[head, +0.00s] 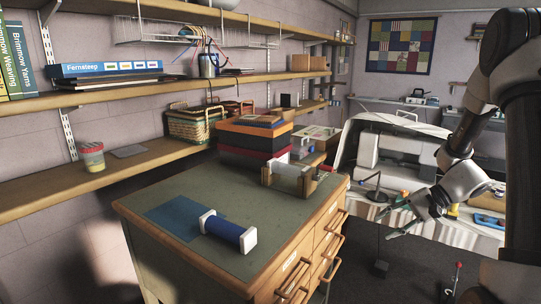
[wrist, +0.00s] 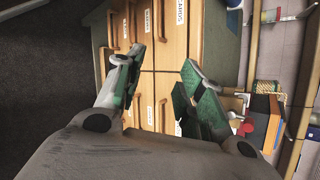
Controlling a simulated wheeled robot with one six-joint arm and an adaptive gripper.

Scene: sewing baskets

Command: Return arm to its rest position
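My arm comes down at the right side of the head view. My gripper (head: 392,219) is in the air to the right of the drawer cabinet (head: 310,262), apart from it. In the wrist view my gripper (wrist: 164,68) has its two green-padded fingers spread, with nothing between them. Beyond the fingers, the wrist view shows the labelled drawer fronts of the cabinet (wrist: 204,45), turned sideways in the picture.
A blue roll with white ends (head: 223,232) lies on the cabinet top beside a blue sheet (head: 172,219). A wooden holder (head: 288,183) and stacked boxes (head: 252,139) stand at its back. Wall shelves (head: 130,172) run along the left. A white-covered table (head: 385,140) stands behind my gripper.

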